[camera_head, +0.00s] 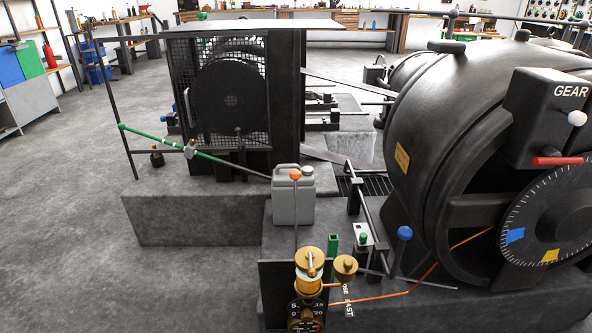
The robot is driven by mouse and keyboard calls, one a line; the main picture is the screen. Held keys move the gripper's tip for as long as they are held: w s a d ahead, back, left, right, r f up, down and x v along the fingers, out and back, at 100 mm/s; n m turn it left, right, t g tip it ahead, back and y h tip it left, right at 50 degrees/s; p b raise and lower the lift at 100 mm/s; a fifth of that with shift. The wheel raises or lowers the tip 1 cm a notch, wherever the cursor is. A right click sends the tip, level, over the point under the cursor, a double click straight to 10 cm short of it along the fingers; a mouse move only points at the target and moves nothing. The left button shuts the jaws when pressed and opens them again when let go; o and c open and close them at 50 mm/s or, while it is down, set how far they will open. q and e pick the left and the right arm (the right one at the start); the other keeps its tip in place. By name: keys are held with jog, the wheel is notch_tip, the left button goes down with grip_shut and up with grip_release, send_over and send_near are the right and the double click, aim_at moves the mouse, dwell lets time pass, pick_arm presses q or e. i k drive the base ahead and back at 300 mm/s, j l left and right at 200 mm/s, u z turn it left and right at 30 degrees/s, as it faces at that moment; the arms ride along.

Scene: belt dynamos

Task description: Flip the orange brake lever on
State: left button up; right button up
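A lever with an orange ball knob (295,175) stands near the middle of the head view. Its thin rod runs down, about upright, behind the brass fitting at the front of the machine base. The knob appears in front of a grey plastic jug (293,200). The lever's lower end and pivot are hidden, and I see no readable on or off mark beside it. Neither of my grippers is in view.
A brass oiler (310,262) and gauge stand in front. A blue-knobbed lever (404,233) and the large dark dynamo (440,120) with a GEAR box (548,110) are right. A green-ended rod (150,137) crosses the left. Open floor (70,220) lies left.

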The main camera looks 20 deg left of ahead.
aim_at(295, 175)
jog(key=k+j+z, duration=0.2)
jog(key=j+z, duration=0.15)
jog(key=j, duration=0.15)
jog(key=k+j+z, duration=0.3)
jog(key=j, duration=0.15)
jog(key=k+j+z, duration=0.35)
jog(key=i+j, duration=0.05)
